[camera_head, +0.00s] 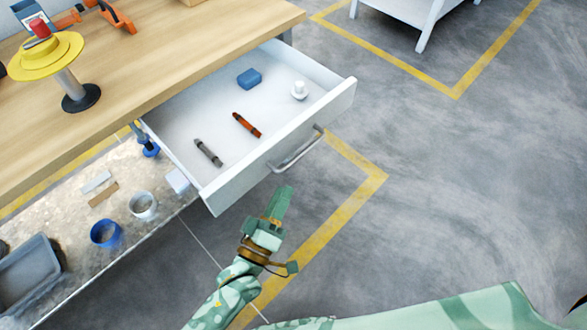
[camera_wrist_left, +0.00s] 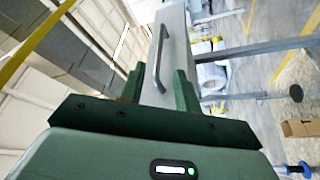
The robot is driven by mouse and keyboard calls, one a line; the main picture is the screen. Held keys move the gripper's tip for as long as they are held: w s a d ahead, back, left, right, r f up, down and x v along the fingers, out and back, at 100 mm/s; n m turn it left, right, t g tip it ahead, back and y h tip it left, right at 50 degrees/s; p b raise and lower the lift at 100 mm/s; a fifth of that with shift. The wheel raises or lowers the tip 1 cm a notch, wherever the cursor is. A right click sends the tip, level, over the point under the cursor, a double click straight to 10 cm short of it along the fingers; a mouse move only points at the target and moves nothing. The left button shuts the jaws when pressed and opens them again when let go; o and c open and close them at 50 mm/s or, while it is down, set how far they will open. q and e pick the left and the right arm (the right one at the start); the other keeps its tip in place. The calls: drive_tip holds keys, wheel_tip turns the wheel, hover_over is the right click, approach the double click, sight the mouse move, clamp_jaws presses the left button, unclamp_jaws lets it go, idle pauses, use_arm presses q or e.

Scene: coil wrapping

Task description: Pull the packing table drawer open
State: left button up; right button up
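The white drawer (camera_head: 234,190) of the packing table (camera_head: 190,50) stands pulled out, its inside in plain view in the head view. Its silver bar handle (camera_head: 297,152) is on the front panel and also shows in the left wrist view (camera_wrist_left: 159,58). My left gripper (camera_head: 283,192) is just in front of and below the handle, apart from it. In the left wrist view its two green fingers (camera_wrist_left: 159,72) are spread with nothing between them, and the handle is ahead. My right gripper is not in view.
The drawer holds a blue block (camera_head: 249,78), a white knobbed piece (camera_head: 299,90), an orange marker (camera_head: 247,125) and a grey marker (camera_head: 208,152). A yellow spool stand (camera_head: 70,85) is on the tabletop. A lower shelf (camera_head: 120,235) holds cups and a bin. Floor right of the drawer is clear.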

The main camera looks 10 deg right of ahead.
use_arm(q)
drive_tip(key=v, duration=0.7)
drive_tip(key=shift+p, duration=0.35)
drive_tip(key=shift+w, duration=0.1)
